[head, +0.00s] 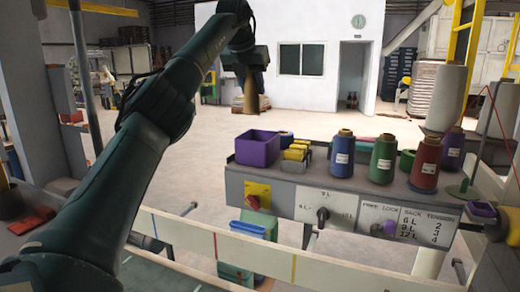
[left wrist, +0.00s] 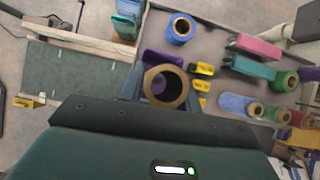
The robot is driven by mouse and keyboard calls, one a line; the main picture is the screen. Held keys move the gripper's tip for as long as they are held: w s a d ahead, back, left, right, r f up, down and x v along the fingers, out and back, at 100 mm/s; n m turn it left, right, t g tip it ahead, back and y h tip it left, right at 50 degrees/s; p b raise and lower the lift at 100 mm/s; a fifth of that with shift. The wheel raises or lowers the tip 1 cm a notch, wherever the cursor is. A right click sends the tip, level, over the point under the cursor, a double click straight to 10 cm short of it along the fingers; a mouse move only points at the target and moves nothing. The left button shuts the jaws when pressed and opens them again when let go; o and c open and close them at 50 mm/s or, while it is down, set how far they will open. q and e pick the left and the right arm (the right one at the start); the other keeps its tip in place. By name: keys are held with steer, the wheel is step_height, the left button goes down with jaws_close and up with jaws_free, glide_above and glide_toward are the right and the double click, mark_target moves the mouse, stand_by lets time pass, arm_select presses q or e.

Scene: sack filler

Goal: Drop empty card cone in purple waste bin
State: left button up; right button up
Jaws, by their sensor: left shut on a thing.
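My left gripper (head: 250,84) is shut on the brown card cone (head: 250,103) and holds it in the air, pointing down. The purple waste bin (head: 258,149) stands on the left end of the grey machine shelf, below the cone in the head view. In the left wrist view, the cone's open ring end (left wrist: 183,91) shows between the fingers. The purple bin (left wrist: 163,58) lies behind it there, partly hidden by the cone, and purple shows through the ring. The cone is apart from the bin; its exact height is hard to tell. My right gripper is not in view.
Yellow boxes (head: 297,151) stand just right of the bin. Farther right are blue (head: 342,158), green (head: 383,160) and red (head: 425,165) thread cones. A white cone (head: 447,97) stands higher at the right. A white rail (head: 310,267) runs along the front.

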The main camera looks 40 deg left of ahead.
arm_select(q)
steer(key=shift+f, duration=2.75)
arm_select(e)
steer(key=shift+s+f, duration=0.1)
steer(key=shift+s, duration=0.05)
arm_select(q)
steer(key=o, duration=1)
steer(key=shift+o, duration=0.2)
glide_toward(250, 98)
steer(key=shift+w+a+r+b, duration=0.1)
steer(key=shift+a+r+b, duration=0.15)
steer(key=shift+b, duration=0.15)
